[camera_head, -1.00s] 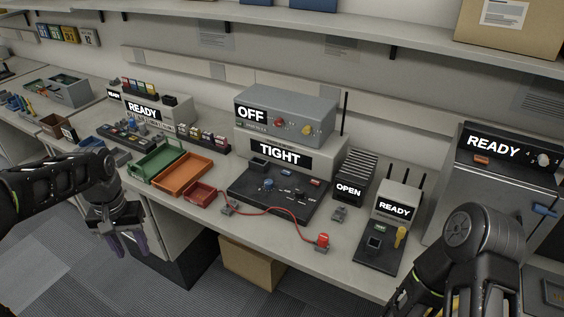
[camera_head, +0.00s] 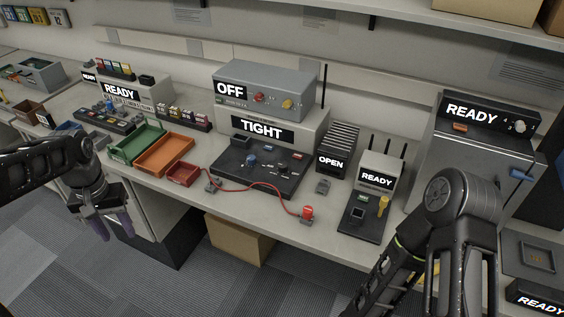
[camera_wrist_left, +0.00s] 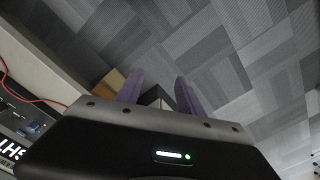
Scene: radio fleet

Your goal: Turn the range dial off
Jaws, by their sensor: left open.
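A black control panel (camera_head: 281,177) with a blue knob (camera_head: 251,160) and small switches lies in front of a unit with a TIGHT sign (camera_head: 262,130). On top of that unit sits a grey box (camera_head: 240,76) with an OFF sign, a red knob (camera_head: 259,97) and a yellow knob (camera_head: 287,104). I cannot read which knob is the range dial. My left gripper (camera_head: 112,222) is open and empty, over the floor in front of the bench at left. Its purple fingers also show in the left wrist view (camera_wrist_left: 158,85). My right arm shows at right, its gripper out of view.
Green (camera_head: 137,140), orange (camera_head: 165,155) and red (camera_head: 184,174) trays stand left of the panel. A red cable (camera_head: 262,184) runs along the bench front to a red plug (camera_head: 307,213). A READY cabinet (camera_head: 466,160) stands at right.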

